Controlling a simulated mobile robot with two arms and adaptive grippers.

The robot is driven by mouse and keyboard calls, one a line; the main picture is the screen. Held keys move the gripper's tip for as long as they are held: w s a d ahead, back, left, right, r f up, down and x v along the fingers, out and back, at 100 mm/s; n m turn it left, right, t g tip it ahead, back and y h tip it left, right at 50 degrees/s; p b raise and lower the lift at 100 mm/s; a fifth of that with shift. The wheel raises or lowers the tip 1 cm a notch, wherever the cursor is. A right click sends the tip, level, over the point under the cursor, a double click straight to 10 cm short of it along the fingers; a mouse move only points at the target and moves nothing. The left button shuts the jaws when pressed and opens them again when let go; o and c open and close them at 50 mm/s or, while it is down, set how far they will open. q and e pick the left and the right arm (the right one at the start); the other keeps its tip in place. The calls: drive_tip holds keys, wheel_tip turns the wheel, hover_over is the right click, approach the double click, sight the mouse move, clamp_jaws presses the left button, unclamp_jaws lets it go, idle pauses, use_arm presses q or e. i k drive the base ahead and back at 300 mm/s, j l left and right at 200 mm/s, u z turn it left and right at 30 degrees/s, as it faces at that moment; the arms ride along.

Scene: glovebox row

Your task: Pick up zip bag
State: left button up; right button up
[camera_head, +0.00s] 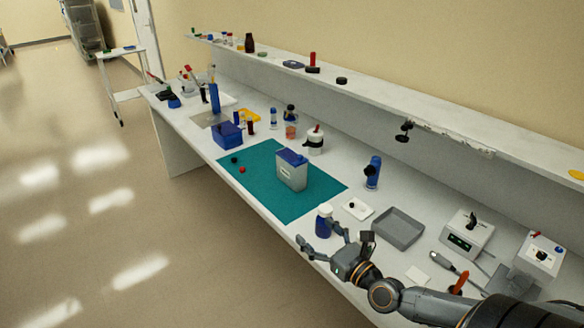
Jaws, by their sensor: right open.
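I cannot make out a zip bag with certainty. A small flat pale piece (418,275) lies on the bench near the front edge, beside my right forearm; it is too small to tell whether it is the bag. My right gripper (318,237) reaches in from the lower right and is open at the front edge of the bench. Its fingers are close to a blue bottle with a white cap (324,221); I cannot tell whether they touch it. Nothing shows held in it. My left gripper is not in view.
A grey box with a blue top (292,174) stands on a teal mat (265,190). A grey tray (398,229), a white plate (357,208) and a white instrument (466,236) stand to the right. A shelf (380,92) runs along the back. The mat's front is mostly clear.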

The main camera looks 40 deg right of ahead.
sight(296, 178)
drive_tip(key=i+l, duration=0.65)
drive_tip(key=l, duration=0.2)
